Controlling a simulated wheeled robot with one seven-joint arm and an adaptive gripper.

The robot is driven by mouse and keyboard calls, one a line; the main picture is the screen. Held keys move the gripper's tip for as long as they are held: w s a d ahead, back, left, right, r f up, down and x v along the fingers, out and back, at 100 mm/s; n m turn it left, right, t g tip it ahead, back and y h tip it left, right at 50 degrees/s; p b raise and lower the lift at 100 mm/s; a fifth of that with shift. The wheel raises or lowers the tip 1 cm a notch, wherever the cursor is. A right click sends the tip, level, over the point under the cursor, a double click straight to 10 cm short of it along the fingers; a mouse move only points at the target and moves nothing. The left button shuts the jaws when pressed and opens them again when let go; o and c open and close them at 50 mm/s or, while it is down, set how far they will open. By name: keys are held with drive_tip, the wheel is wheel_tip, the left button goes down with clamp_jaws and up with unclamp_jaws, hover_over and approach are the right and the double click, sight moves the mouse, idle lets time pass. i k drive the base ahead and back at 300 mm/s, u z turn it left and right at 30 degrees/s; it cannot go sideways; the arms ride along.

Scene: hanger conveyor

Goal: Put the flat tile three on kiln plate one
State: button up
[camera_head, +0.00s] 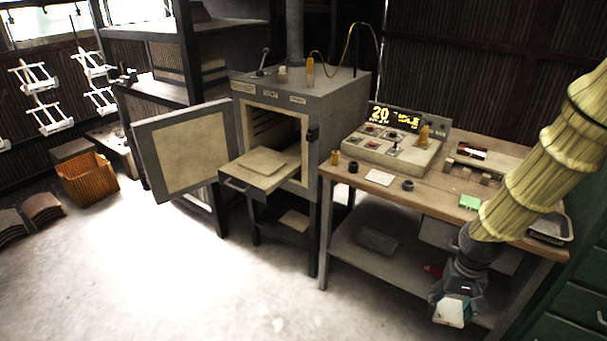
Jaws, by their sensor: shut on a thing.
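My gripper (456,297) hangs low at the right, in front of the workbench's lower shelf. It is shut on a small pale flat piece (450,312), which looks like a tile; its number cannot be read. The kiln (290,100) stands at the centre with its door (184,148) swung wide open to the left. A tray (238,186) sticks out of the kiln mouth. A pale flat slab (262,168), perhaps a kiln plate, lies on it; no number shows. My gripper is well to the right of and below the tray, apart from it.
A wooden workbench (335,172) with a control box (385,152), a green block (469,202) and small items stands between my gripper and the kiln. Green drawers (582,300) are at far right. An orange basket (87,178) and white hanging racks (48,118) are left. The front floor is clear.

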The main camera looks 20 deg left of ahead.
sight(263, 162)
drive_tip(key=u, duration=1.45)
drive_tip(key=i, duration=0.85)
drive_tip(key=u, duration=0.45)
drive_tip(key=i, duration=1.25)
drive_tip(key=z, duration=0.6)
